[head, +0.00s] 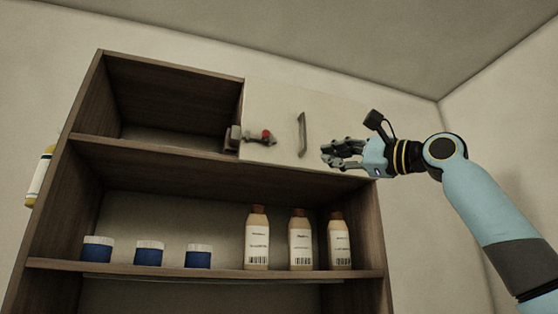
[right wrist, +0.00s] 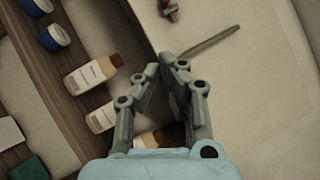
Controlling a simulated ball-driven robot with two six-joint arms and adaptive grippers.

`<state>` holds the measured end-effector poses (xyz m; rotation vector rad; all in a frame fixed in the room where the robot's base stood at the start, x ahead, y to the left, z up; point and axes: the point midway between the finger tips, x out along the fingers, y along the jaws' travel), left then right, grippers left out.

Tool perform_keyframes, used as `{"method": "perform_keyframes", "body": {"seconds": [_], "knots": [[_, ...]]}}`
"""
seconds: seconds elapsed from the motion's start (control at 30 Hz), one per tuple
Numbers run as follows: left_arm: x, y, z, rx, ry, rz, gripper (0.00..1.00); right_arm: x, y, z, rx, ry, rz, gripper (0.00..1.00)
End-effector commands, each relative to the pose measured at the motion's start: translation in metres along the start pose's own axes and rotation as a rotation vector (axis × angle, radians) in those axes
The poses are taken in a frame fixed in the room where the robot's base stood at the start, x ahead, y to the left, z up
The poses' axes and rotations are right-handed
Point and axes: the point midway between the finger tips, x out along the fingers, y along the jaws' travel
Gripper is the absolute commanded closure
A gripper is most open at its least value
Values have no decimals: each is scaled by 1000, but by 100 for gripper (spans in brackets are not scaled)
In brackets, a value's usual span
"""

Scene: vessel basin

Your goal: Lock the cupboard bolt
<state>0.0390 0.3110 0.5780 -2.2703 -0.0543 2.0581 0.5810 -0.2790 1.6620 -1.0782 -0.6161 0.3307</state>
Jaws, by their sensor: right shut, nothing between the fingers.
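The cupboard door (head: 280,110) is a pale panel at the upper right of the wooden shelf unit and looks closed in the head view. The bolt (head: 252,137), grey with a red knob, sits at the door's lower left edge beside the open compartment. I cannot tell whether its bar is inside the catch. The bolt also shows partly at the top of the right wrist view (right wrist: 170,10). My right gripper (head: 325,155) is shut and empty, right of the bolt and below the door handle (head: 302,134). Its fingertips (right wrist: 164,66) are apart from the bolt. My left gripper is out of view.
Several brown-capped bottles (head: 300,240) and blue jars (head: 148,253) stand on the shelf below. A yellow-and-white container (head: 40,177) is at the unit's left side. The upper left compartment (head: 170,95) is open and empty. Free room lies in front of the door.

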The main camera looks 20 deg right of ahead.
Motion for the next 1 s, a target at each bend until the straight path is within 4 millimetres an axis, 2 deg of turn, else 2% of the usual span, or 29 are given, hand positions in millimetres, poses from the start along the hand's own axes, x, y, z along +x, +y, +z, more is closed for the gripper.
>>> {"method": "perform_keyframes", "body": {"seconds": [0.1,0.4,0.53,0.67,1.0], "knots": [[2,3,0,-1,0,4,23,-1,-9,5,-11,-8,-14,100],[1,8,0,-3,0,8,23,0,-9,5,-11,-7,-15,100],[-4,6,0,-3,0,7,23,8,-10,6,-9,-8,-15,100],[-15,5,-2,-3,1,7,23,29,-12,7,-6,-10,-14,100],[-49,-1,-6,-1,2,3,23,101,-14,8,-6,-8,-14,100]]}}
